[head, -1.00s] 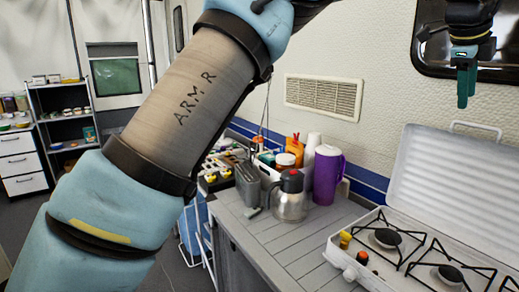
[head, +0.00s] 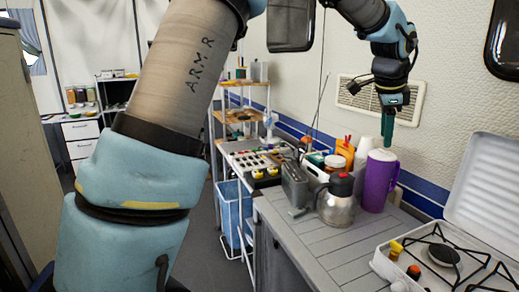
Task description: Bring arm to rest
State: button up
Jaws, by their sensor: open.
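My arm crosses the left half of the head view and curves over at the top. My gripper (head: 389,128) hangs at the upper right, pointing down, in front of the wall vent and above or in front of the purple jug. It holds nothing that I can see. The gap between its fingers is too small to make out from this angle.
A shelf rack (head: 240,118) and blue bin (head: 233,212) stand beyond. The floor (head: 205,250) between is clear.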

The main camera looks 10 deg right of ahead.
jog(key=w+a+f+n+y, duration=0.1)
jog(key=a+f+n, duration=0.3)
jog(key=a, duration=0.6)
jog(key=w+a+f+n+y, duration=0.1)
jog(key=w+a+f+n, duration=0.2)
jog(key=a, duration=0.6)
jog(key=a+f+n, duration=0.4)
jog(key=a+n, duration=0.1)
jog(key=a, duration=0.5)
jog(key=s+a+f+n, duration=0.3)
jog(key=s+a+n, duration=0.1)
jog(key=a, duration=0.5)
jog(key=s+a+f+n+g+y+b, duration=0.1)
jog(key=s+a+f+n, duration=0.2)
jog(key=a, duration=0.6)
jog(key=s+n, duration=0.2)
jog(key=s, duration=0.1)
jog(key=shift+n, duration=0.3)
jog(key=shift+o, duration=0.2)
jog(key=shift+f, duration=0.1)
